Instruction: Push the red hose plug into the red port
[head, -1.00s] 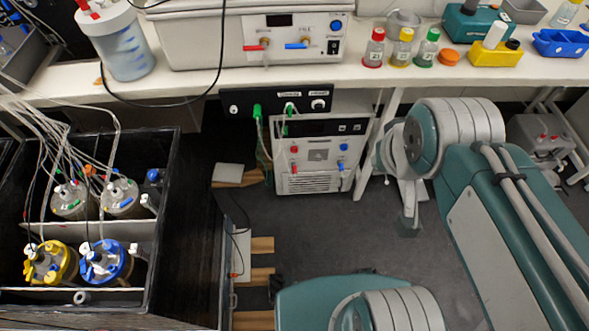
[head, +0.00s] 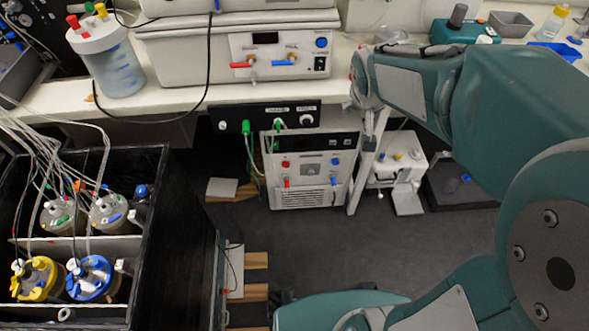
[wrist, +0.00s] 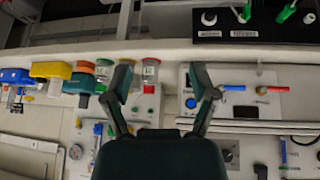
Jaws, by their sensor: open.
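The white floor unit (head: 309,195) under the bench has a red fitting (head: 286,163) at its upper left. A second red fitting (head: 286,182) sits just below it; which is plug and which is port is too small to tell. Two blue fittings sit on its right side. My gripper (wrist: 161,88) is open and empty in the wrist view, among bench-top items. It is well away from the red fittings, which I cannot make out in the wrist view. In the head view my arm hides the gripper's fingers.
A black panel (head: 228,120) with green plugs hangs under the bench edge. The bench device (head: 240,78) has red and blue valves. Capped bottles (wrist: 150,75) appear by my gripper. A black crate (head: 150,220) with vessels and tubing stands left. Grey floor is open before the unit.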

